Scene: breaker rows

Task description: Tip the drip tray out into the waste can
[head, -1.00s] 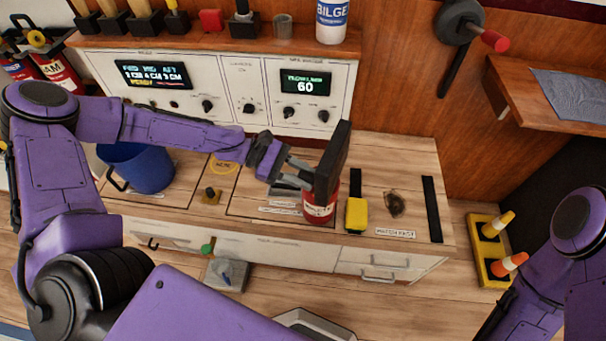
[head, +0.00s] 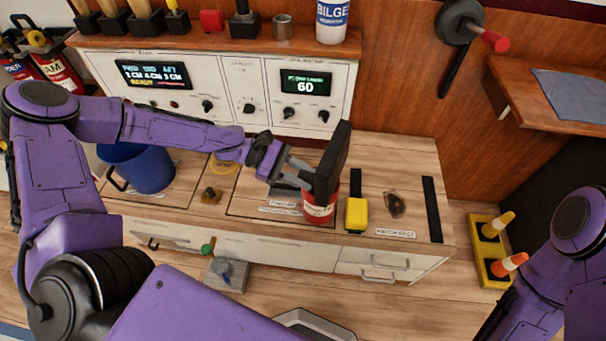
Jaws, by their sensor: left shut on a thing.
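The black drip tray (head: 333,160) is tipped up steeply, nearly on edge, above the red waste can (head: 319,209), which has a white label and stands on the wooden counter. My left gripper (head: 303,178) is shut on the tray at its left side. The tray hides most of the can's mouth, so I cannot see whether anything lies in the can or remains in the tray. My right arm shows at the right edge, but its gripper is out of view.
A blue bucket (head: 148,169) stands at the counter's left. A yellow block (head: 356,215), a dark stain-like patch (head: 395,204) and a black strip (head: 432,209) are right of the can. A control panel (head: 225,90) rises behind. A yellow rack (head: 489,251) is on the floor at right.

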